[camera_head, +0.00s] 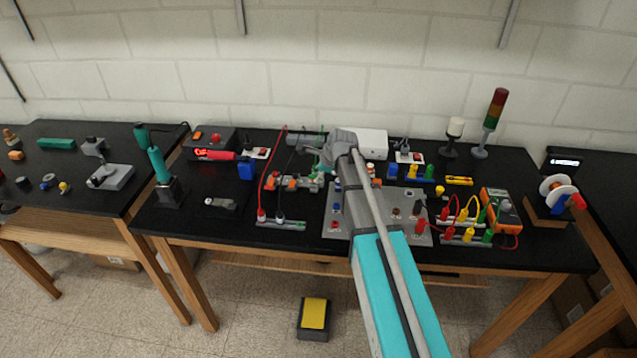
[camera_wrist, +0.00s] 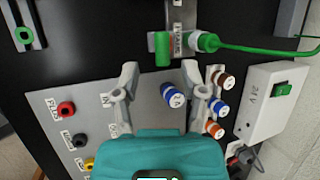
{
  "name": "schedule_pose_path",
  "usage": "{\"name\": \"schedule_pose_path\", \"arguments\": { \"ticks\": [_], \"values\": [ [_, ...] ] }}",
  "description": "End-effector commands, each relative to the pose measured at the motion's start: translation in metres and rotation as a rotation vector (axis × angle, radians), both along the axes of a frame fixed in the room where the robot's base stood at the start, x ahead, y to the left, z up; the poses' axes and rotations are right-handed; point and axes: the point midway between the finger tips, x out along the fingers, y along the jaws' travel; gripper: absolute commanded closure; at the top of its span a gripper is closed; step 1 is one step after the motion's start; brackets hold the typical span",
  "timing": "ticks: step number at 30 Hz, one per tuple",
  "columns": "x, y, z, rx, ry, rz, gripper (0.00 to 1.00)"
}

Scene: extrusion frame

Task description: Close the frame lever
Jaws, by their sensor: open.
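In the wrist view a green cylindrical knob (camera_wrist: 162,48) sits beside a grey bar (camera_wrist: 178,22) with a small white label, too small to read surely. It may be the frame lever; its angle cannot be told. My gripper (camera_wrist: 160,72) is open and empty, with one finger on each side below the knob. A blue round terminal (camera_wrist: 172,93) lies between the fingers, lower down. In the head view my gripper (camera_head: 318,152) hangs over the back middle of the bench, left of the white box. My arm covers part of the grey panel there.
A green plug (camera_wrist: 207,42) with a cable is close to the knob's right. The grey panel (camera_wrist: 95,130) carries several coloured sockets. A white switch box (camera_wrist: 270,100) stands at right; it also shows in the head view (camera_head: 372,144). A red cable (camera_head: 274,160) rises left of my gripper.

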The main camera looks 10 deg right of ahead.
Motion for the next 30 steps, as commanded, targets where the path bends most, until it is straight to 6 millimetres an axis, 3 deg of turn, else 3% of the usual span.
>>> {"name": "schedule_pose_path", "arguments": {
  "ticks": [12, 27, 30],
  "values": [
    [0.013, 0.008, -0.029, 0.000, 0.000, 0.001, 0.45],
    [0.015, 0.010, -0.031, 0.000, 0.000, 0.000, 0.45],
    [0.015, 0.010, -0.031, 0.000, 0.000, 0.000, 0.61]
  ]
}}
